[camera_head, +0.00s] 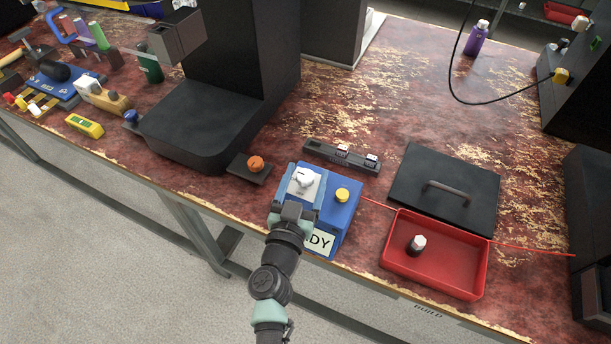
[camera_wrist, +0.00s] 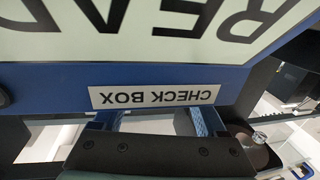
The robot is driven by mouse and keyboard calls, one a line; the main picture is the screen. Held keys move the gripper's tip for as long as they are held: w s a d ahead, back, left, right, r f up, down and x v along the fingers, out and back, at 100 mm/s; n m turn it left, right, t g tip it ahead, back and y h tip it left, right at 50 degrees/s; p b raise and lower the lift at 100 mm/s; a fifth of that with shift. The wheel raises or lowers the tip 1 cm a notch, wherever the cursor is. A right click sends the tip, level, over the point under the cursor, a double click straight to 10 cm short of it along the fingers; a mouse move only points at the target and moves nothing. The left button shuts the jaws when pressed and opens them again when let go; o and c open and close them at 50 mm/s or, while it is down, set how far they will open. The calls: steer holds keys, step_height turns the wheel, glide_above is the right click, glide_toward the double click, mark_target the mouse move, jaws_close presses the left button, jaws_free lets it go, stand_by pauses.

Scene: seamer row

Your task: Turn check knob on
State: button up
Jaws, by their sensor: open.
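The blue check box (camera_head: 343,220) stands near the front edge of the bench, with a white "READY" sign on its front. On its top are a white knob (camera_head: 304,178) on a light grey plate and a yellow round knob (camera_head: 342,195). No label on either knob is readable. My gripper (camera_head: 292,211) is at the front left of the box, below the white knob, and hides part of the sign. In the wrist view my gripper (camera_wrist: 152,120) is open and empty, facing the upside-down "CHECK BOX" label (camera_wrist: 153,94). Neither knob shows there.
An orange knob on a black plate (camera_head: 256,164) lies left of the box. A black rail (camera_head: 335,157) lies behind it. A red tray (camera_head: 440,263) with a dark, white-topped piece and a black lid (camera_head: 440,205) are to the right. A black machine base (camera_head: 195,127) stands behind left.

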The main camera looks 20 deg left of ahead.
steer(key=s+d+p, duration=0.2)
steer(key=s, duration=1.1)
steer(key=shift+w+a, duration=0.1)
steer(key=w+r+n+t+y+p, duration=0.1)
steer(key=w+r+t+y+p, duration=0.15)
steer(key=r, duration=1.15)
steer(key=w+r+n+t+y+p, duration=0.15)
steer(key=w+r, duration=0.25)
steer(key=r, duration=1)
steer(key=w+r+t+y+p, duration=0.1)
steer(key=w+r+p, duration=0.15)
steer(key=r, duration=1.15)
steer(key=s+d+r+m+t+h+p, duration=0.1)
steer(key=s+d+r+h, duration=0.1)
steer(key=d+r, duration=0.3)
steer(key=s+d+r+m+t+h+p, duration=0.1)
steer(key=s+d+r+t+h+p, duration=0.1)
steer(key=r, duration=1.1)
steer(key=s+d+r+m+t+h+p, duration=0.1)
steer(key=s+d+r+m+h, duration=0.1)
steer(key=d+r, duration=0.6)
step_height(320, 180, up, 2)
steer(key=s+h, duration=0.1)
steer(key=s, duration=0.1)
steer(key=shift+s+t+h, duration=0.3)
steer(key=shift+s, duration=0.1)
